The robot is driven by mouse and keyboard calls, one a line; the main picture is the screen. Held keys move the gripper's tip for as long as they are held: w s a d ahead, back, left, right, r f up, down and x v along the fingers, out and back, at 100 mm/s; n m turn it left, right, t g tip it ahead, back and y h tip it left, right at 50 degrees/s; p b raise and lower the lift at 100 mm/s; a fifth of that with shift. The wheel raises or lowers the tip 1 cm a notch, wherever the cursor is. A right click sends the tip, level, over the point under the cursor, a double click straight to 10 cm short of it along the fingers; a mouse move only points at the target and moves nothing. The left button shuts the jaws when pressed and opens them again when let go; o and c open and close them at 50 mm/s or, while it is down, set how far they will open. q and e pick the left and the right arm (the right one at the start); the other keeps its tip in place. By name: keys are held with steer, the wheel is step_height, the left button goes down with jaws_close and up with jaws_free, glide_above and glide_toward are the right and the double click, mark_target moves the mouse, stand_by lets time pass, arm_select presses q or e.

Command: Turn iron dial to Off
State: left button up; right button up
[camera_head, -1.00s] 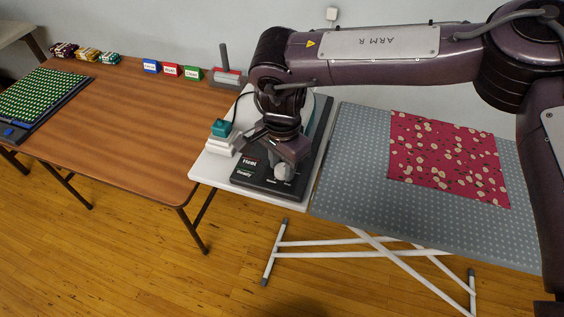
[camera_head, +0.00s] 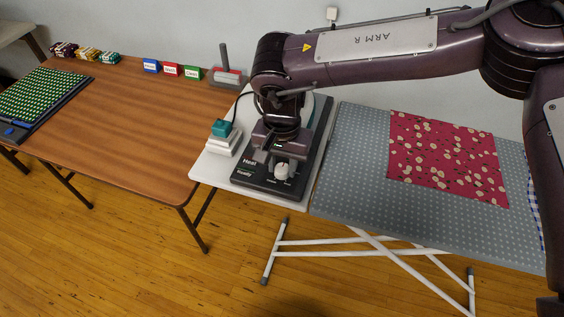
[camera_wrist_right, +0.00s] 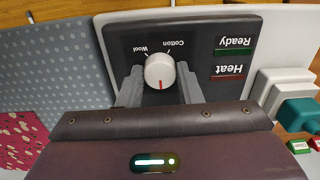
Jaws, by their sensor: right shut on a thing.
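The white iron dial (camera_head: 281,173) sits on the front of the dark iron base (camera_head: 250,183). My right gripper (camera_head: 281,167) comes down over it and is shut on the dial. In the right wrist view, the dial (camera_wrist_right: 159,70) lies between the two grey fingers of the gripper (camera_wrist_right: 160,80). Its red mark points down the picture, towards my gripper's body, away from the "Wool" and "Cotton" labels. No Off label is readable; the panel there is hidden. The "Ready" and "Heat" bars look dark. The iron behind is mostly hidden by my arm. My left gripper is not in view.
A white block with a teal top (camera_head: 221,133) stands left of the base. The grey dotted ironing board (camera_head: 350,190) with red floral cloth (camera_head: 448,158) is on the right. A brown table (camera_head: 120,120) with small labelled boxes (camera_head: 171,70) is on the left.

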mark_target(282, 168)
steer(key=shift+w+r, duration=0.15)
steer(key=o, duration=1)
step_height(282, 168, up, 8)
steer(key=shift+f+b, duration=0.15)
steer(key=shift+b, duration=0.25)
